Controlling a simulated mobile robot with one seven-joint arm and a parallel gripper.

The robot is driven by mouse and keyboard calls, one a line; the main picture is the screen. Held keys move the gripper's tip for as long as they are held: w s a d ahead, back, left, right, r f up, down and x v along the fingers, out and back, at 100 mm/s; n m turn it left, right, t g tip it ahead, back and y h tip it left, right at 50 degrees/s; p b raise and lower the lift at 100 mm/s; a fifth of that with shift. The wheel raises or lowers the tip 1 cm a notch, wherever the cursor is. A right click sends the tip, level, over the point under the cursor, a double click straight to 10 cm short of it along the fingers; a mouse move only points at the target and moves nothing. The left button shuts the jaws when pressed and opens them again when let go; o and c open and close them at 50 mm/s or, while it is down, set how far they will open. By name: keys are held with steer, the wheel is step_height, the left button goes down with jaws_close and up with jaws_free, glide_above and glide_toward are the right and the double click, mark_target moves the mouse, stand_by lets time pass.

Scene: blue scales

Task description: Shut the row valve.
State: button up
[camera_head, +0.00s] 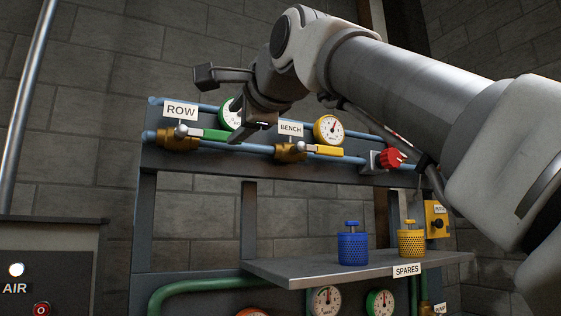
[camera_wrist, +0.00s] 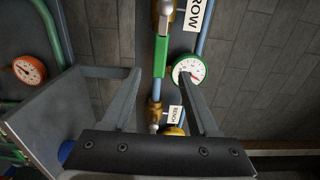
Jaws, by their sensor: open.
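The row valve is a brass body (camera_head: 178,139) on the upper blue pipes under a white ROW sign (camera_head: 180,110). Its green lever handle (camera_head: 214,135) points right, along the pipe. My gripper (camera_head: 222,103) is open, just above and in front of the handle, with a gap to it. In the wrist view the green handle (camera_wrist: 160,57) shows between the two spread fingertips of my gripper (camera_wrist: 160,74), running along the pipe. The brass body (camera_wrist: 163,18) shows at the top there. Nothing is held.
To the right are the bench valve with a yellow handle (camera_head: 325,151), a yellow gauge (camera_head: 329,130) and a red knob (camera_head: 391,158). A green gauge (camera_wrist: 189,69) sits beside the row handle. Below, a grey shelf (camera_head: 330,270) holds a blue canister (camera_head: 353,249) and a yellow one (camera_head: 411,243).

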mark_target(222, 135)
steer(key=p+x, duration=0.5)
steer(key=x, duration=0.3)
steer(key=shift+w+a+r, duration=0.1)
steer(key=shift+w+r, duration=0.05)
steer(key=shift+w, duration=0.2)
steer(key=shift+p+x, duration=0.3)
steer(key=shift+x, duration=0.5)
jaws_close()
stand_by(0.3)
